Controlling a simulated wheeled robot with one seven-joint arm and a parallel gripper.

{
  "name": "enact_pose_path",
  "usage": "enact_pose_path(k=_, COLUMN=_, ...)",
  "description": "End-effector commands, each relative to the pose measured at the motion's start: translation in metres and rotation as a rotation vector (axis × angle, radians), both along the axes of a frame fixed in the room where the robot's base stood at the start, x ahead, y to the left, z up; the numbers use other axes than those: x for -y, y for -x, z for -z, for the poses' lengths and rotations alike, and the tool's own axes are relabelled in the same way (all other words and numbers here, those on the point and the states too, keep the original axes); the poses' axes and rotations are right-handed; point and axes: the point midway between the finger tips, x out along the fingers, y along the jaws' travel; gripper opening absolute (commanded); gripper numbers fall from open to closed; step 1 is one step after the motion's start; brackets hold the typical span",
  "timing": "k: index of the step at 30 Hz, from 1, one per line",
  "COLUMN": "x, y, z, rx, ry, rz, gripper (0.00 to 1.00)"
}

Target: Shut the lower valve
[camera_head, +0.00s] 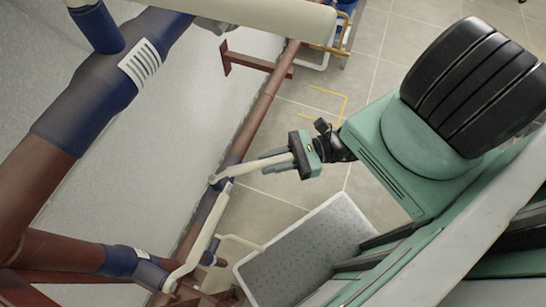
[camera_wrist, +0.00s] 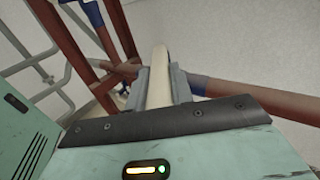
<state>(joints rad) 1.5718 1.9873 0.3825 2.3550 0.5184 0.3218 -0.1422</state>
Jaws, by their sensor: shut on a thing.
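A cream valve lever (camera_head: 240,170) reaches from the valve on the thin red-and-blue pipe (camera_head: 262,108) toward my gripper. My gripper (camera_head: 274,162) is shut on the outer part of this lever. In the wrist view the cream lever (camera_wrist: 158,72) stands between the two grey fingers of my gripper (camera_wrist: 160,86), in front of the pipe (camera_wrist: 225,88). My fingers hide part of the lever, and the valve body is not clear in the wrist view. I cannot tell for certain that this is the lower valve.
Another long cream bar (camera_head: 200,237) and a short cream lever (camera_head: 240,242) lie near the same pipe. Thick blue-and-brown pipes (camera_head: 80,110) fill the left. A grey tray-like platform (camera_head: 310,250) is below my gripper. Tiled floor (camera_head: 300,100) is clear behind it.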

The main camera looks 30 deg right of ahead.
Motion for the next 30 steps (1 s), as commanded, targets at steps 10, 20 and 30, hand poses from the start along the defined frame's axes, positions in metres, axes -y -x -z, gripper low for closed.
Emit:
enact_pose_path(k=10, x=0.001, y=0.0, z=-0.001, rx=0.001, ry=-0.001, rz=0.0, gripper=0.45)
enact_pose_path(k=20, x=0.001, y=0.0, z=-0.001, rx=0.001, ry=-0.001, rz=0.0, gripper=0.45)
enact_pose_path(k=30, x=0.042, y=0.014, z=0.002, rx=0.001, ry=0.007, rz=0.0, gripper=0.45)
